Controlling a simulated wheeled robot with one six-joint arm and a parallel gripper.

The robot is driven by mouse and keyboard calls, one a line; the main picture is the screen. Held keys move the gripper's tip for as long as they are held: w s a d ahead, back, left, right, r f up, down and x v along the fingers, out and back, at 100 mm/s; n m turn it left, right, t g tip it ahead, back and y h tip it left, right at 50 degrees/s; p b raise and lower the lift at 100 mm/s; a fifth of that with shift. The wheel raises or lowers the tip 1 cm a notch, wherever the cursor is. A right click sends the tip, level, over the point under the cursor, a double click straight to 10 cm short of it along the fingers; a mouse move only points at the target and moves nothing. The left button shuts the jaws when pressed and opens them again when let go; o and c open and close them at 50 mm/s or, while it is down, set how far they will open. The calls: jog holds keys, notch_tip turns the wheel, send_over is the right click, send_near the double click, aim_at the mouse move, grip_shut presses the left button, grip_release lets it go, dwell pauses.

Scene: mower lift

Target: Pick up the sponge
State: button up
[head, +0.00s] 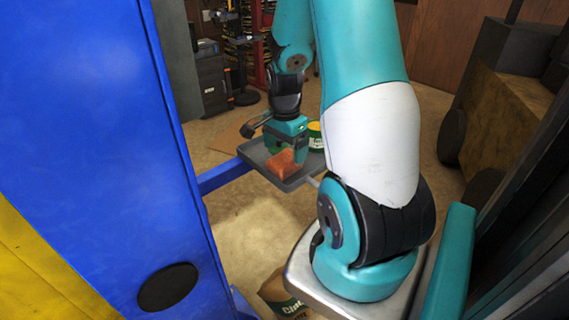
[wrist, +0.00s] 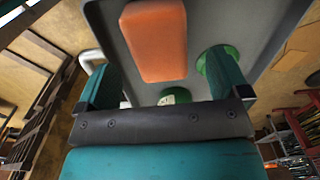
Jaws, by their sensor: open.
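The sponge (head: 281,165) is an orange block lying on a grey tray (head: 262,160). In the wrist view the sponge (wrist: 155,42) lies lengthwise on the tray (wrist: 245,25), at the top centre. My gripper (head: 285,154) is at the tray, over the sponge and partly in front of it in the head view. In the wrist view my gripper (wrist: 160,62) is open, with one teal finger on each side of the sponge's lower end. Nothing is held between the fingers. I cannot tell the exact height of the fingertips above the tray.
A green can with a yellow rim (head: 315,132) stands at the tray's far right. Round green items (wrist: 176,96) also show near the fingers in the wrist view. A blue post (head: 90,130) fills the left, and a blue bar (head: 222,174) runs to the tray.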

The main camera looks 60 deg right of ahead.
aim_at(285, 157)
notch_tip(285, 157, down, 5)
jog(key=shift+f+p, duration=0.1)
jog(key=shift+p, duration=0.35)
jog(key=shift+c, duration=0.2)
jog(key=c, duration=1)
